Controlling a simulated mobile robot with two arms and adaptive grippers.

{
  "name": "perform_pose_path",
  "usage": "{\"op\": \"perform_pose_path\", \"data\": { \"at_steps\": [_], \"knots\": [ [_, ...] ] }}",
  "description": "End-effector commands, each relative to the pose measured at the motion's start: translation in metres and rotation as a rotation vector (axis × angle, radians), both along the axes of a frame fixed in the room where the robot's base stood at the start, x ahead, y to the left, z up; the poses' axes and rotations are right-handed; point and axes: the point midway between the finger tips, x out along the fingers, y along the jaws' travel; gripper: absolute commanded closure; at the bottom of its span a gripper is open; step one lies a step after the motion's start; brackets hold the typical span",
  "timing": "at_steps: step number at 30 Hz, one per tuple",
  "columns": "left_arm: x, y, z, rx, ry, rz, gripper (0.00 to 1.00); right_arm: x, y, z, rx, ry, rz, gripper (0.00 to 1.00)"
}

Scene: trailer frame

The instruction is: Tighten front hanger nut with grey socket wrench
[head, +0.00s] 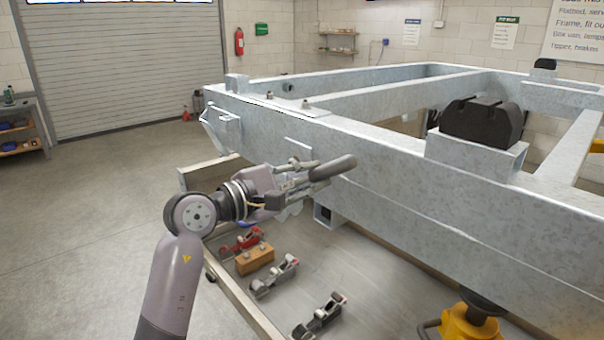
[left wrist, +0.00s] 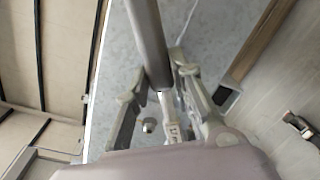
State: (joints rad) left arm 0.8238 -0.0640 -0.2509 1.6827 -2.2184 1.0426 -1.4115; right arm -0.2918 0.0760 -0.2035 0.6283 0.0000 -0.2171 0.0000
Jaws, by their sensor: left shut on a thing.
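My left gripper (head: 300,180) is shut on a grey socket wrench (head: 334,168), in front of the side beam of the trailer frame (head: 420,200). The wrench's thick dark grey handle points right in the head view. In the left wrist view the wrench (left wrist: 148,42) runs from the top between the two fingers of my left gripper (left wrist: 160,98). A hanger bracket (head: 328,213) hangs under the beam, right of the gripper. The wrench's socket end cannot be made out. My right gripper is out of view.
A low tray (head: 240,312) under the beam holds a red tool (head: 242,239), a wooden block (head: 255,260) and two grey tools (head: 275,277). A yellow stand (head: 468,325) is at the lower right. The floor at left is clear.

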Motion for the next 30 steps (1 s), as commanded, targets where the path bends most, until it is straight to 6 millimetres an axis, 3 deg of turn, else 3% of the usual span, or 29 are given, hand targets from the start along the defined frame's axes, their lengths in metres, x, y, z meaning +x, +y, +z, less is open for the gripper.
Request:
{"op": "perform_pose_path", "data": {
  "at_steps": [5, 16, 30],
  "knots": [
    [-0.004, -0.002, 0.002, 0.000, -0.005, 0.003, 1.00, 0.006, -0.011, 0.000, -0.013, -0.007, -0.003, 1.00],
    [-0.014, -0.009, 0.007, -0.004, -0.019, 0.000, 1.00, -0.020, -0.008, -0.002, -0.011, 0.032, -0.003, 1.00],
    [-0.026, -0.016, 0.007, -0.003, -0.019, 0.004, 1.00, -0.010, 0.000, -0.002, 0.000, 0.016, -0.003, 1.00]
  ]
}}
